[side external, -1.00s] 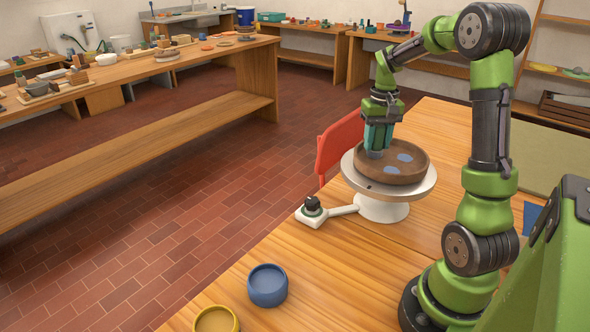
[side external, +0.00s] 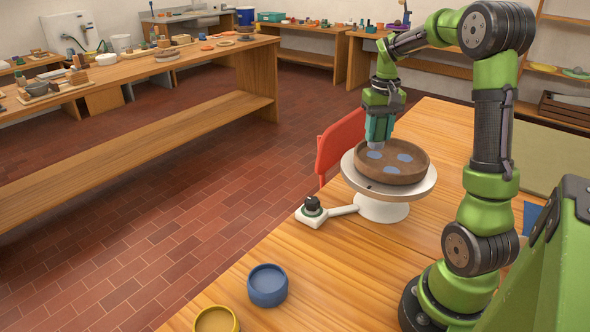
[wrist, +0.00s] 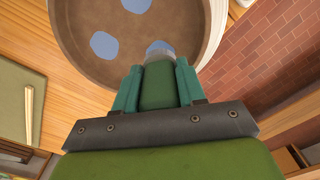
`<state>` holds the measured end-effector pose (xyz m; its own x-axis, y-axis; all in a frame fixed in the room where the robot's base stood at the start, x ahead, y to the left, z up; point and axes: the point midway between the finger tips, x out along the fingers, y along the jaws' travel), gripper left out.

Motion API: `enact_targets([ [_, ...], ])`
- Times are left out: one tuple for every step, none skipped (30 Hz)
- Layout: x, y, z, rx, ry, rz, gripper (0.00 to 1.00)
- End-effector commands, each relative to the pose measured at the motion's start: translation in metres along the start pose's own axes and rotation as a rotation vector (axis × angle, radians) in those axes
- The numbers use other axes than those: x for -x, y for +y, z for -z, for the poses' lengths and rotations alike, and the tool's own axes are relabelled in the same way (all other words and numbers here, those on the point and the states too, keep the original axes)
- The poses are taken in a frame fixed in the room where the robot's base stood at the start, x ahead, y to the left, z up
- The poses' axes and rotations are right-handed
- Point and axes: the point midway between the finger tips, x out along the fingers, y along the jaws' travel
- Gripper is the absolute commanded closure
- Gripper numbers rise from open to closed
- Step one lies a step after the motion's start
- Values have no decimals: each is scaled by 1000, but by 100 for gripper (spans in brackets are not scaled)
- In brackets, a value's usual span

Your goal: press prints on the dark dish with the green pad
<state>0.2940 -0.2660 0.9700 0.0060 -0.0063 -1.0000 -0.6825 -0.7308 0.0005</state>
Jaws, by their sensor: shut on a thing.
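The dark brown dish (side external: 420,166) sits on a white round turntable (side external: 384,206). Three blue prints show on its floor: one at the left (side external: 374,154), one at the right (side external: 405,158) and one at the front (side external: 390,170). My gripper (side external: 379,135) is upright over the left part of the dish, shut on the green pad (wrist: 158,88). The pad's pale end is just above the left print, apparently clear of the dish. In the wrist view the pad partly hides the nearest print (wrist: 158,47); the dish (wrist: 85,20) fills the top.
A blue bowl (side external: 267,286) and a yellow bowl (side external: 216,320) stand at the table's front. A red chair back (side external: 340,142) is close behind the turntable.

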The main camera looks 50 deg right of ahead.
Motion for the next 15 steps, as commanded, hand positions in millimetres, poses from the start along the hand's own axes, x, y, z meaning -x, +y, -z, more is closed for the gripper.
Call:
enact_targets([
  [5,0,0,-1,2,0,100],
  [7,0,0,-1,2,0,100],
  [10,0,0,-1,2,1,100],
  [13,0,0,-2,2,1,100],
  [16,0,1,-1,3,1,100],
  [19,0,1,-1,3,1,100],
  [21,0,0,-1,3,0,100],
  [24,0,1,-1,3,0,100],
  [27,0,1,-2,3,0,100],
  [29,0,1,-2,3,0,100],
  [32,0,1,-2,4,0,100],
  [35,0,1,-2,3,1,100],
  [36,0,1,-2,3,1,100],
  [38,0,1,-2,3,1,100],
  [40,0,1,-1,3,0,100],
])
